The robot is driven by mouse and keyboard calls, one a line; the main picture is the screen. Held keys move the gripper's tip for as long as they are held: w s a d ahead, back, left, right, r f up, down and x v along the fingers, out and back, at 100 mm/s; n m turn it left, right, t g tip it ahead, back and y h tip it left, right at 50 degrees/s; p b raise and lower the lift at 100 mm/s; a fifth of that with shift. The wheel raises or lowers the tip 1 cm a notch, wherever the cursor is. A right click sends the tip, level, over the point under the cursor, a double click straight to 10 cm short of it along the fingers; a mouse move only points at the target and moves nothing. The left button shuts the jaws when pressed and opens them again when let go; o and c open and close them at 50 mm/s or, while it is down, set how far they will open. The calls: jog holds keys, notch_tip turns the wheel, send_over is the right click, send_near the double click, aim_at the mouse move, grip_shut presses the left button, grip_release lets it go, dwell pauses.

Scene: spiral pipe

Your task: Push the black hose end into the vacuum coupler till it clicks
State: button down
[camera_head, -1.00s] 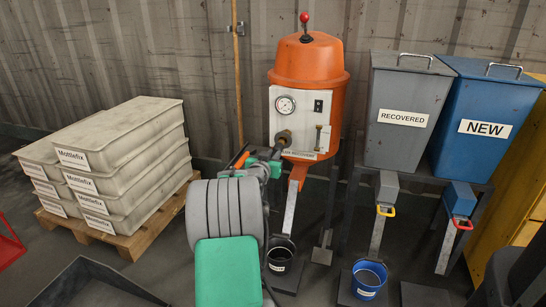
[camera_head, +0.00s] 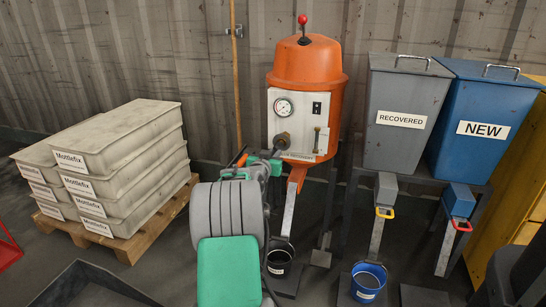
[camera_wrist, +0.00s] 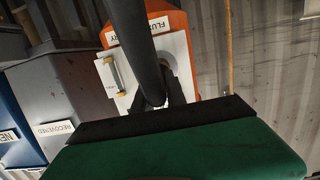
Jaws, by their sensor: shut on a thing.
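The orange vacuum machine (camera_head: 308,62) stands at the back wall with a white panel. A round dark coupler (camera_head: 283,140) sticks out low on the panel's left side. My gripper (camera_head: 272,158) is right in front of the coupler. In the wrist view my gripper (camera_wrist: 160,100) is shut on the black hose (camera_wrist: 140,45), which runs from the top edge to the fingers. The hose also hangs below my arm in the head view (camera_head: 264,262). The hose end and its contact with the coupler are hidden, so I cannot tell whether it is seated.
A gauge (camera_head: 284,107) and a brass valve (camera_head: 317,140) are on the panel. A black bucket (camera_head: 280,262) stands below. Grey RECOVERED (camera_head: 405,95) and blue NEW (camera_head: 482,110) bins stand right, a blue bucket (camera_head: 368,282) in front. Stacked boxes (camera_head: 130,155) on a pallet are left.

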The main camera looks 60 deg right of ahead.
jog(key=shift+x, duration=0.9)
jog(key=shift+d+r+b, duration=0.1)
jog(key=shift+r+b, duration=0.35)
jog(key=shift+b, duration=0.15)
dwell(0.9)
jog(key=shift+w+d+b, duration=0.1)
jog(key=shift+d+b, duration=0.25)
jog(key=shift+b, duration=0.3)
dwell(1.6)
jog(key=c, duration=1.5)
grip_release()
jog(key=shift+f, duration=0.1)
jog(key=shift+o, duration=1.1)
jog(key=shift+d+f, duration=0.1)
jog(key=shift+f, duration=0.1)
